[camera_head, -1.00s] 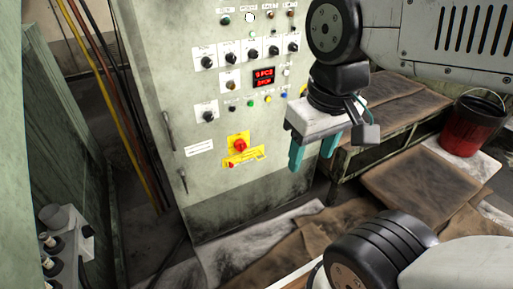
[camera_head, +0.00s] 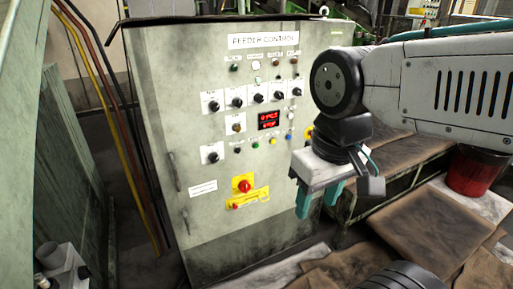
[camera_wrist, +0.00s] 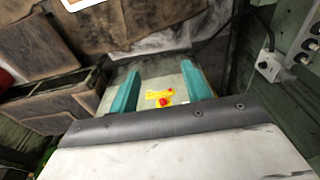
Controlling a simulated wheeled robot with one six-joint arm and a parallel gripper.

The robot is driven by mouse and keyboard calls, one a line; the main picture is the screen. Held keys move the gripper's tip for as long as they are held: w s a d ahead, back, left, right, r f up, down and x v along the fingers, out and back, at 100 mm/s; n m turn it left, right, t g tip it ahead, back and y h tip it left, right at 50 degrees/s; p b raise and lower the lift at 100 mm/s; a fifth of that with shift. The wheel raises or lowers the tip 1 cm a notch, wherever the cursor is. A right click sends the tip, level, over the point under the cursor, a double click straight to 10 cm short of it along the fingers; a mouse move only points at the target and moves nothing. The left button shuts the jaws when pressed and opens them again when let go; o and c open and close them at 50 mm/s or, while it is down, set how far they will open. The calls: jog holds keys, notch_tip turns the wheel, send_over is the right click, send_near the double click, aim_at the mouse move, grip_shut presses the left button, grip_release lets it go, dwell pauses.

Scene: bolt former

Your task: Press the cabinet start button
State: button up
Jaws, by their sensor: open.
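The grey-green feeder control cabinet (camera_head: 228,215) stands left of my gripper (camera_head: 318,203) in the head view. Its front has a small green button (camera_head: 255,145) in a row with black, yellow (camera_head: 272,141) and blue (camera_head: 289,136) ones; their labels are too small to read. A red display (camera_head: 268,120) sits above the row. A red mushroom knob (camera_head: 244,186) on a yellow plate is lower down; it also shows in the wrist view (camera_wrist: 165,101) between the fingers. My gripper is open and empty, with teal fingers pointing down, right of the buttons, apparently touching nothing.
Several black selector knobs (camera_head: 257,97) line the upper panel. A low bench with brown sheets (camera_head: 395,150) and a red bucket (camera_head: 470,170) stand to the right. Coloured pipes (camera_head: 110,120) run left of the cabinet.

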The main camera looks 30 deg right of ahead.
grip_shut()
dwell(1.5)
